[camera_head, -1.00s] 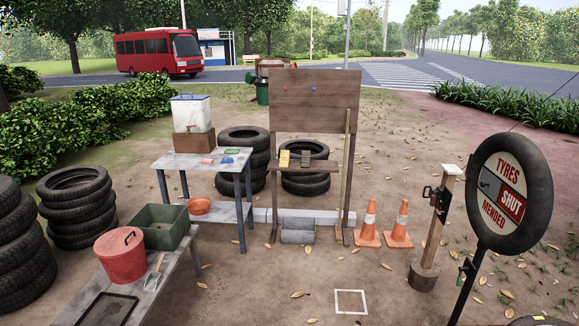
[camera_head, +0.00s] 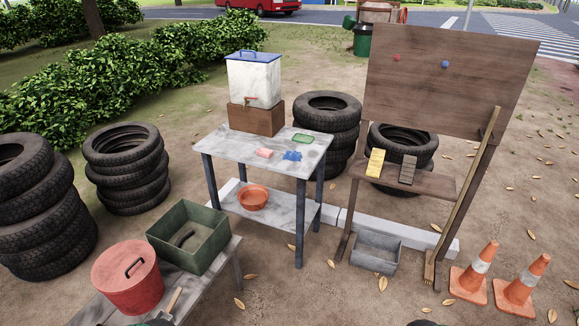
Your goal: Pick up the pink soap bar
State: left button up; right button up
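The pink soap bar (camera_head: 264,153) lies flat on the top of the grey washstand table (camera_head: 228,150), near its front edge. A blue item (camera_head: 292,156) lies to its right, and a green soap dish or tray (camera_head: 303,139) lies behind that to the right. The soap is unobstructed and nothing touches it. Only small dark slivers, probably parts of my arms, show at the bottom edge of the picture. No gripper fingers can be made out, and nothing of mine is near the soap.
A water container (camera_head: 254,80) on a wooden box (camera_head: 256,117) stands behind the soap. An orange basin (camera_head: 253,197) is on the lower shelf. A low bench with a green bin (camera_head: 188,236) and red bucket (camera_head: 127,277) stands in front left. A wooden board (camera_head: 447,80) is at right.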

aim_at(265, 153)
jog(key=i+l+u, duration=0.25)
jog(key=i, duration=0.15)
jog(key=i+u, duration=0.1)
jog(key=u, duration=0.25)
jog(key=i+u, duration=0.15)
jog(key=u, duration=0.2)
jog(key=i+l+u, duration=0.1)
jog(key=u, duration=0.25)
